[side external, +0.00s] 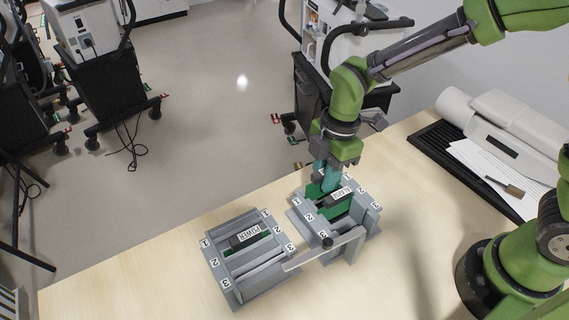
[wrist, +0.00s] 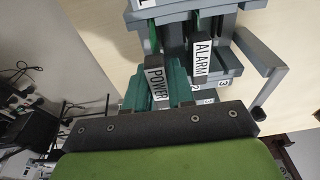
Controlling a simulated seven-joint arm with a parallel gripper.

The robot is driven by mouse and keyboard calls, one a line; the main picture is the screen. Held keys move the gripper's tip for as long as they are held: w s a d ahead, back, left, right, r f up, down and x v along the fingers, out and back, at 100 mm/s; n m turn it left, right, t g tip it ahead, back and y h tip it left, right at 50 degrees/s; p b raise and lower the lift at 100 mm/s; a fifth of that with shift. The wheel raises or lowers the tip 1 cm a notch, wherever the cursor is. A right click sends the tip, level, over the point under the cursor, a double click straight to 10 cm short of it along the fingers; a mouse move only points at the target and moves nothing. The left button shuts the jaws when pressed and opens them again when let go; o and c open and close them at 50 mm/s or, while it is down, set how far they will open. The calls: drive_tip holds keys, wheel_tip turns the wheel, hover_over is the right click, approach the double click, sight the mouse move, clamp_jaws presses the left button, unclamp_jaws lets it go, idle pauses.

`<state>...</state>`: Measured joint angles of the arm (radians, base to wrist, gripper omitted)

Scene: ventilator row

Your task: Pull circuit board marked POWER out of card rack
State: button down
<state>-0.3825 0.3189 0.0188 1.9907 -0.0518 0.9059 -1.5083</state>
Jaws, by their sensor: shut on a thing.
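My gripper (side external: 326,176) has teal fingers and points down over the right grey card rack (side external: 372,222). In the wrist view its fingers (wrist: 160,88) are shut on a dark-edged board labelled POWER (wrist: 156,82). In the side view a green board (side external: 314,191) shows beneath the fingers at that rack; its label is hidden and its depth in the slot is unclear. A board labelled ALARM (side external: 341,192) stands beside it in the rack and also shows in the wrist view (wrist: 202,58), close to the fingers.
The left rack (side external: 225,289), with slots numbered 1 to 3, holds another board labelled POWER (side external: 247,236). A light bar with a black knob (side external: 328,243) crosses the front of the right rack. A black tray with papers (side external: 476,167) lies at right.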

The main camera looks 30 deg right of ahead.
drive_tip(key=shift+r, duration=2.9)
